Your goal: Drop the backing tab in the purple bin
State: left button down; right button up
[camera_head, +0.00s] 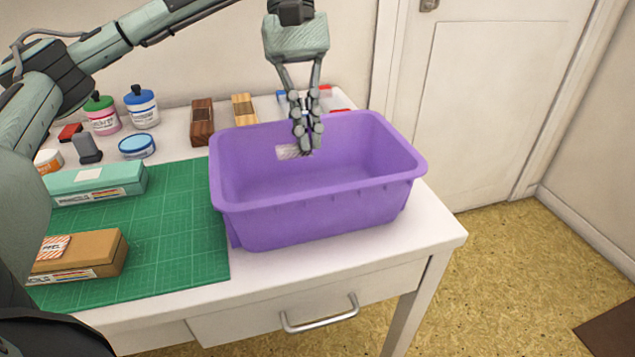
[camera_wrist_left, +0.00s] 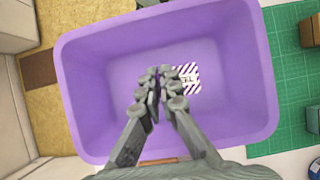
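The purple bin (camera_head: 320,218) stands at the table's front right corner; the left wrist view looks down into it (camera_wrist_left: 105,110). My left gripper (camera_head: 306,146) points down over the bin's opening, with its fingers close together. The backing tab (camera_head: 288,152) is a small pale sheet at the fingertips, sticking out to their left. In the left wrist view it is the striped tab (camera_wrist_left: 187,78) beside the fingertips (camera_wrist_left: 160,74). It appears pinched by one edge, and the fingers cover that edge. My right gripper is in neither view.
A green cutting mat (camera_head: 180,235) lies left of the bin, with a teal box (camera_head: 120,180) and a brown box (camera_head: 100,258) bearing a striped label (camera_head: 54,246). Bottles, jars and wooden blocks (camera_head: 202,125) stand behind. Floor lies open at right.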

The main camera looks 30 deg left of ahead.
pick_arm(q)
jog(key=c, duration=2.2)
grip_release()
jog(key=o, duration=0.6)
jog(key=shift+c, duration=0.2)
jog(key=v, duration=1.2)
